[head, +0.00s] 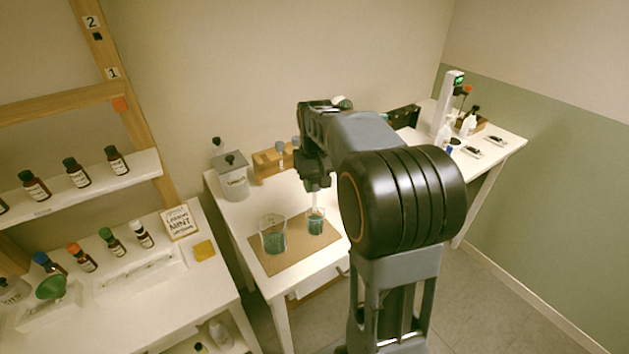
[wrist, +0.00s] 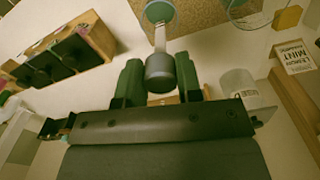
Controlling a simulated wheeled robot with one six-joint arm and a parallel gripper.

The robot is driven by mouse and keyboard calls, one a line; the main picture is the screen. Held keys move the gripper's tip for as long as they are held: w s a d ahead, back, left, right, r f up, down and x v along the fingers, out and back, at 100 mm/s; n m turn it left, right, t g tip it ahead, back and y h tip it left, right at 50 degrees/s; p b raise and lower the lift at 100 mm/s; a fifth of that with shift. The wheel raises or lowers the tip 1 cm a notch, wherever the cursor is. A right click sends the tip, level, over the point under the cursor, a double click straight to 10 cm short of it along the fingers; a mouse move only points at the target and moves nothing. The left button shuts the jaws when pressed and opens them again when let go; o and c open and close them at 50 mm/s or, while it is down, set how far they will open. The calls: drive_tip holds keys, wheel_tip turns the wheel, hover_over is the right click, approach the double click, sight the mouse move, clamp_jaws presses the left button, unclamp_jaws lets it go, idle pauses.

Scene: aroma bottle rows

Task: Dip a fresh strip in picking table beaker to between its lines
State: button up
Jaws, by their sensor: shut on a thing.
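My gripper (head: 316,172) is over the picking table, and its two dark green fingers show in the wrist view (wrist: 160,82). It is shut on the grey round grip of a pale strip (wrist: 160,38), which hangs down and also shows in the head view (head: 315,196). The strip's lower end is at the small beaker (head: 316,224) of green liquid, whose round top shows in the wrist view (wrist: 158,10). I cannot tell how deep the tip is, and the strip's lines are not readable. A larger beaker (head: 272,238) of green liquid stands left of it.
Both beakers stand on a brown mat (head: 277,266). At left are a mint card (head: 180,221), a yellow block (head: 204,250) and bottles. My arm hides part of the table's right side.

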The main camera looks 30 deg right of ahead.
sight(315, 193)
drive_tip(key=shift+f+b, duration=1.2)
drive_tip(key=shift+f, duration=0.7)
idle(2.0)
idle(0.8)
drive_tip(key=shift+r+p, duration=2.9)
drive_tip(key=shift+r, duration=0.4)
